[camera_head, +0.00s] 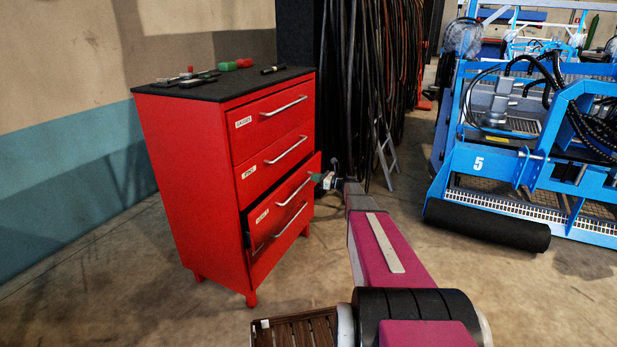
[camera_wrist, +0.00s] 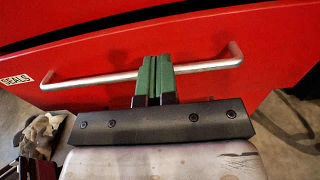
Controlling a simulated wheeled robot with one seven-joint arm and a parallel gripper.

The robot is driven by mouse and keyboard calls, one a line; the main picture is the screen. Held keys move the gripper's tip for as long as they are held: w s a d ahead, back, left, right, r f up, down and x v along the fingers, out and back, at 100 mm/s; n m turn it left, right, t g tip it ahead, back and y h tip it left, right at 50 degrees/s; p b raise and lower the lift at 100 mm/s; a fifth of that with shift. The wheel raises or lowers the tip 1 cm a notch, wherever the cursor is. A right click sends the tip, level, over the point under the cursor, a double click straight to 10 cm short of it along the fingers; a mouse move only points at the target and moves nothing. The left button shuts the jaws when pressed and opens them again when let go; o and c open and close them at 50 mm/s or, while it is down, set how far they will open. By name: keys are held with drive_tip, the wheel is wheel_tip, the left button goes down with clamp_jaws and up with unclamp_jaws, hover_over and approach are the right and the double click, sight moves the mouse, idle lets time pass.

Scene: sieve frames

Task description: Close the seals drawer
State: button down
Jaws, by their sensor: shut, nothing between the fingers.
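The seals drawer (camera_head: 283,205) is the third drawer down in a red cabinet (camera_head: 185,180) and stands partly pulled out. In the wrist view its red front (camera_wrist: 110,50) carries a SEALS label (camera_wrist: 17,79) and a silver bar handle (camera_wrist: 205,66). A dark gap shows above the front. My gripper (camera_head: 325,180) is at the right end of the drawer in the head view. In the wrist view its green fingertips (camera_wrist: 157,75) are shut together, with nothing between them, and overlap the handle's middle. I cannot tell whether they touch it.
The drawers above and the one below look shut. Small tools and a green-and-red item (camera_head: 236,65) lie on the black cabinet top (camera_head: 225,88). Dark hoses (camera_head: 365,90) hang behind. A blue machine (camera_head: 510,175) stands at the right. Concrete floor (camera_head: 180,305) in front is clear.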

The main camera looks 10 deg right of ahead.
drive_tip(key=v, duration=0.7)
drive_tip(key=n, duration=1.8)
approach(285, 186)
drive_tip(key=x, duration=0.7)
drive_tip(key=shift+w+a, duration=0.15)
drive_tip(key=shift+w, duration=0.05)
drive_tip(key=shift+x, duration=1.35)
